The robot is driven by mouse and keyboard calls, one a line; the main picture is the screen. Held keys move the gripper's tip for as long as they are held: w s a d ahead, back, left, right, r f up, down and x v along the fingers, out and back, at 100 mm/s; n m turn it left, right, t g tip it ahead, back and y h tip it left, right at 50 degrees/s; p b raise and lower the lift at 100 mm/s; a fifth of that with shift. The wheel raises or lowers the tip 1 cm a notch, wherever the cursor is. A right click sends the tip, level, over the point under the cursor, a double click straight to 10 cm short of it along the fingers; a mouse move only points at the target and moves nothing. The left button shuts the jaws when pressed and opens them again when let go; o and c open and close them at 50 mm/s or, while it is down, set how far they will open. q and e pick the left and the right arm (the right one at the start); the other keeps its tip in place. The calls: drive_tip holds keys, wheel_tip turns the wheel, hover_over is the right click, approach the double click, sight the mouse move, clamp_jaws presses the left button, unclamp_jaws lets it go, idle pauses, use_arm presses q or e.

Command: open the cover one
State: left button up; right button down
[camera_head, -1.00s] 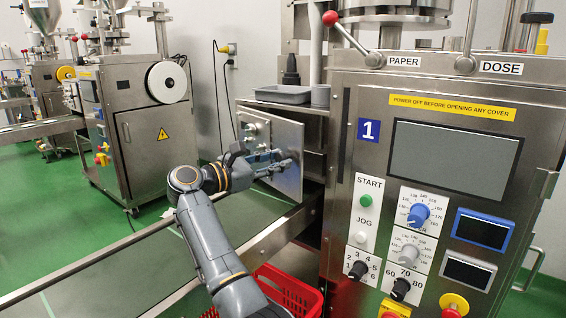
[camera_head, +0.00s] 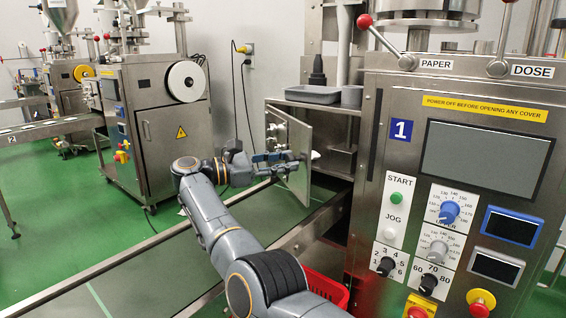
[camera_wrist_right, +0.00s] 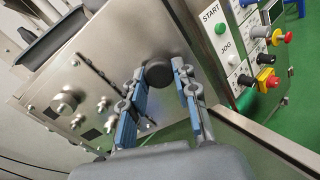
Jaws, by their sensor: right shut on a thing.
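The cover of machine 1 is a square metal panel (camera_head: 299,133) that stands swung out from the front of the cabinet. A dark gap with a shelf and something white shows behind it. My right gripper (camera_head: 293,161) is at the panel's face, and the head view hides what lies between its fingers. In the right wrist view, the gripper (camera_wrist_right: 160,66) has its blue-padded fingers on both sides of a round black knob (camera_wrist_right: 157,77) on the cover (camera_wrist_right: 112,62). It is shut on this knob. My left gripper is not in view.
The control panel (camera_head: 397,170) with levers and buttons stands right of the opening. A grey tray (camera_head: 313,95) sits above the cover. A metal conveyor rail (camera_head: 320,222) runs below, with a red basket (camera_head: 330,290) beside it. Other machines (camera_head: 157,120) stand at left.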

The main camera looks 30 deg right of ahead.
drive_tip(key=shift+a, duration=0.1)
idle(0.5)
drive_tip(key=c, duration=1)
unclamp_jaws()
